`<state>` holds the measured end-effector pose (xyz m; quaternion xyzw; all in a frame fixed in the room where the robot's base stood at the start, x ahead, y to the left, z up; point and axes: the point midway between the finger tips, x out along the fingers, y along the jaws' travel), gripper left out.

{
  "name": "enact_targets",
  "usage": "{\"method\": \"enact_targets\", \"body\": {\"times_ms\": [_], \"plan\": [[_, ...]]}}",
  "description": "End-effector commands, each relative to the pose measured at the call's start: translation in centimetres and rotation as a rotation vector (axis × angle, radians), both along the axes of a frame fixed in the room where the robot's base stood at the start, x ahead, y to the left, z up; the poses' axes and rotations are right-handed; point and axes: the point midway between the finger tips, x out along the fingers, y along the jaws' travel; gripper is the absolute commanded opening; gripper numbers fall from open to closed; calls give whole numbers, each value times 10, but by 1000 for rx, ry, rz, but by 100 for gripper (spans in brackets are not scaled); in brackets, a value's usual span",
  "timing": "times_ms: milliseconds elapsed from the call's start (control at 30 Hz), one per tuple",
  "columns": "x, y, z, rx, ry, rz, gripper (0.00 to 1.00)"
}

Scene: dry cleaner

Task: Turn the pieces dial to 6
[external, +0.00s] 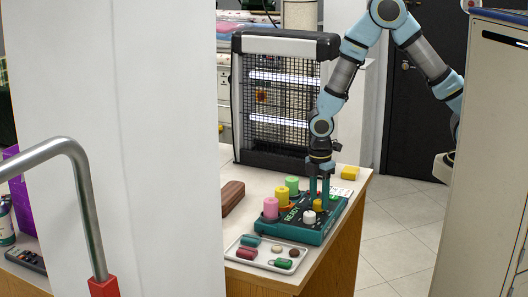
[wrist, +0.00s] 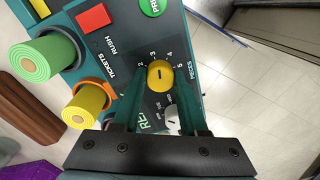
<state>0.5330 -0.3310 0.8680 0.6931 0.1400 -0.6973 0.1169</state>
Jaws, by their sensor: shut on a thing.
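The device is a teal console (external: 318,232) on the table, with printed labels. Its yellow pieces dial (wrist: 160,74) has numbers around it, of which 2, 3, 4 and 5 show in the wrist view; 6 is not readable. A dark mark shows on the dial's top, but I cannot tell which number it points at. The dial also shows in the external view (external: 318,205). My gripper (external: 319,190) points down from above, its two teal fingers on either side of the dial, shut on it. A white knob (wrist: 171,112) sits beside it, partly hidden by a finger.
Green (external: 292,184), yellow (external: 283,198) and pink (external: 271,207) rolls stand on the console's left. A tray (external: 243,262) with small items lies in front. A brown block (external: 232,196) is left, a yellow block (external: 350,172) behind.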

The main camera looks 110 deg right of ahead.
Motion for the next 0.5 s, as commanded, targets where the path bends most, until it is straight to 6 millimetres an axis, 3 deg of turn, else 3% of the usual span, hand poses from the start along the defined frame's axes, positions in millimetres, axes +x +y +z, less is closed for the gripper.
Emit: {"method": "enact_targets", "body": {"times_ms": [500], "plan": [[0, 0, 0, -1, -1, -489, 0]]}}
